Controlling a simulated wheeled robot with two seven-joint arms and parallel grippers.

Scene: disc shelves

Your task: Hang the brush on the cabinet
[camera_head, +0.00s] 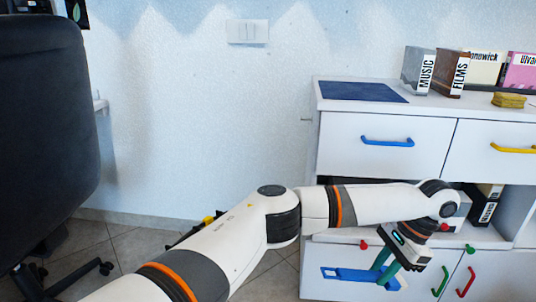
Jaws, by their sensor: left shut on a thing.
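The brush (352,274) is blue and elongated, with a cut-out at its left end. It lies roughly level in front of the white cabinet's lower door. My left gripper (388,274), with green fingers, is shut on the right part of the brush. The fingers hide some of that part. The white cabinet (380,137) stands at the right. A small thin hook (306,120) sticks out from its left side, above and left of the brush. The brush is apart from this hook. My right gripper is not in view.
A dark chair (45,120) fills the left. A blue mat (360,91), file boxes (418,70) and a yellow sponge-like thing (508,100) are on the cabinet top. A blue drawer handle (387,141) and red door handle (466,281) protrude.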

